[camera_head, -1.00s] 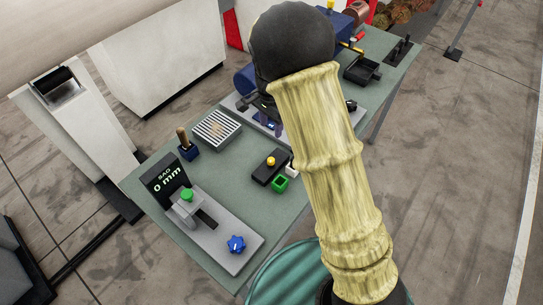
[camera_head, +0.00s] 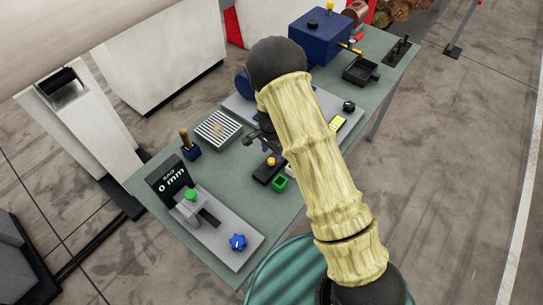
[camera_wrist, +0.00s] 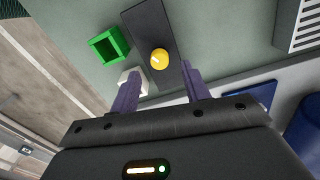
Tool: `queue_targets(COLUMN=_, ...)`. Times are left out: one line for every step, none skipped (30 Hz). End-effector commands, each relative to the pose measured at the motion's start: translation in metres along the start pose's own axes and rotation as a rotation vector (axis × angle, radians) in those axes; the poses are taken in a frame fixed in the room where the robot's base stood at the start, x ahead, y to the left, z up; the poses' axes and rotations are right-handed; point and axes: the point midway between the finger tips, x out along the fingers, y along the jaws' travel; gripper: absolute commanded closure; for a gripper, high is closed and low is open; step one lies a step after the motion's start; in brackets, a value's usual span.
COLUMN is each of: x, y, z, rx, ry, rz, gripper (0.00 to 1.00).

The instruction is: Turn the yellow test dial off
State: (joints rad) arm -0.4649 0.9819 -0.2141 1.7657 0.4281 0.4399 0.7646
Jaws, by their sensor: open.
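The yellow test dial (camera_head: 271,160) is a small round knob on a dark plate (camera_head: 265,174) on the green table. It shows from above in the wrist view (camera_wrist: 159,58), with a small pale mark on its face; I cannot tell which setting this is. My gripper (camera_wrist: 161,76) is open and empty, its two purple fingers spread below the dial in the wrist picture. No contact with the dial shows. In the head view my gripper (camera_head: 262,139) is partly hidden behind my arm, just beyond the dial.
A green open-topped box (camera_wrist: 108,45) and a white block (camera_wrist: 133,81) sit beside the dark plate. A grey gauge stand (camera_head: 217,232) with a blue knob (camera_head: 237,242) is at the near left. A ribbed plate (camera_head: 217,129) and a blue machine (camera_head: 322,38) stand farther back.

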Motion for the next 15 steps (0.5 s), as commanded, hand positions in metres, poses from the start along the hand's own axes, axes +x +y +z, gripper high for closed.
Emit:
queue_targets(x=0.006, y=0.001, z=0.0, rx=0.001, ry=-0.001, rz=0.003, gripper=0.53)
queue_targets(x=0.011, y=0.001, z=0.0, rx=0.0, ry=-0.002, rz=0.004, gripper=0.53)
queue_targets(x=0.016, y=0.001, z=0.001, rx=0.0, ry=-0.002, rz=0.003, gripper=0.53)
queue_targets(x=0.02, y=0.001, z=0.001, rx=-0.001, ry=-0.001, rz=0.003, gripper=0.53)
queue_targets(x=0.024, y=0.001, z=0.0, rx=-0.001, ry=-0.001, rz=0.003, gripper=0.53)
queue_targets(x=0.028, y=0.001, z=0.0, rx=-0.001, ry=-0.001, rz=0.002, gripper=0.53)
queue_targets(x=0.032, y=0.001, z=0.0, rx=-0.001, ry=-0.001, rz=0.002, gripper=0.53)
queue_targets(x=0.034, y=0.0, z=0.0, rx=-0.001, ry=0.0, rz=0.001, gripper=0.53)
queue_targets(x=0.037, y=0.001, z=0.0, rx=0.0, ry=0.0, rz=0.001, gripper=0.53)
queue_targets(x=0.04, y=0.001, z=0.0, rx=0.0, ry=-0.001, rz=0.001, gripper=0.53)
queue_targets(x=0.041, y=0.001, z=0.0, rx=0.0, ry=-0.001, rz=0.001, gripper=0.53)
queue_targets(x=0.043, y=0.001, z=0.0, rx=0.0, ry=-0.001, rz=0.001, gripper=0.53)
queue_targets(x=0.043, y=0.0, z=0.0, rx=0.0, ry=-0.001, rz=0.0, gripper=0.53)
queue_targets(x=0.044, y=0.0, z=0.0, rx=0.0, ry=-0.001, rz=0.0, gripper=0.53)
queue_targets(x=0.044, y=0.0, z=0.0, rx=0.0, ry=0.0, rz=-0.001, gripper=0.53)
